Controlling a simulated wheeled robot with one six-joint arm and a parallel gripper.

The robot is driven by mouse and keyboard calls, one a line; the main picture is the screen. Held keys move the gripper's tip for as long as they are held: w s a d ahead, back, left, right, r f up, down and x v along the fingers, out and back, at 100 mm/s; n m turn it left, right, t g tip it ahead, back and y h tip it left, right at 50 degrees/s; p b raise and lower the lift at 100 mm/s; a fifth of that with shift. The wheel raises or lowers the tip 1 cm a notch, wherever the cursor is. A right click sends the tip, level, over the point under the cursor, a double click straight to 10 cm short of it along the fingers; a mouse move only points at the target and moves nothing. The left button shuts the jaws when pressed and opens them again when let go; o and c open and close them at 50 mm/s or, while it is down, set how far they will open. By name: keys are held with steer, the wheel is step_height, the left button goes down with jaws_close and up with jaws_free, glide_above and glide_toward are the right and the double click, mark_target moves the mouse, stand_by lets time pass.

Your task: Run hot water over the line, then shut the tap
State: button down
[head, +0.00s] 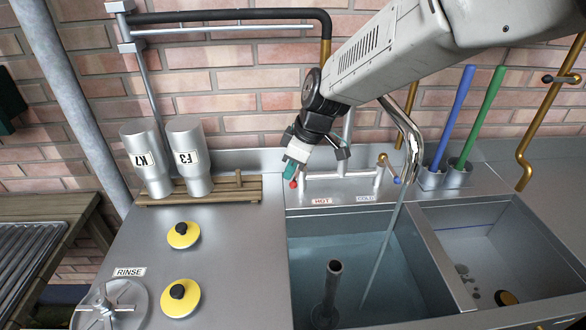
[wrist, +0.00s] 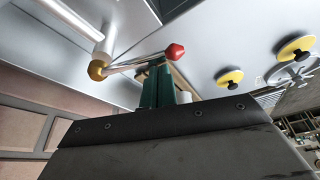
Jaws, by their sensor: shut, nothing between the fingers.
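The sink tap has a hot side labelled HOT (head: 321,201) and a cold side labelled COLD (head: 366,198). The hot lever's red knob (head: 293,184) sits just below my gripper's fingertips (head: 290,171). In the wrist view the red knob (wrist: 175,51) ends a thin lever (wrist: 140,65) running from a brass hub (wrist: 97,70). My gripper's green fingers (wrist: 158,88) are shut and empty, close to the lever; I cannot tell if they touch it. The cold lever has a blue knob (head: 397,181). A thin stream (head: 383,255) falls from the curved spout (head: 412,140) into the left basin.
The left basin (head: 300,290) holds bluish water and an upright standpipe (head: 332,270). The right basin (head: 480,235) is beside it. Two metal churns (head: 188,158), labelled K7 and F3, stand on a wooden rack (head: 240,188).

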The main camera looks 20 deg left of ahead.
step_height(320, 180, up, 10)
step_height(320, 180, down, 11)
steer(key=w, duration=0.1)
steer(key=shift+w+a+n, duration=0.15)
steer(key=shift+w+n, duration=0.05)
steer(key=shift+n, duration=0.2)
stand_by(0.6)
steer(key=shift+d, duration=0.45)
steer(key=shift+a, duration=0.1)
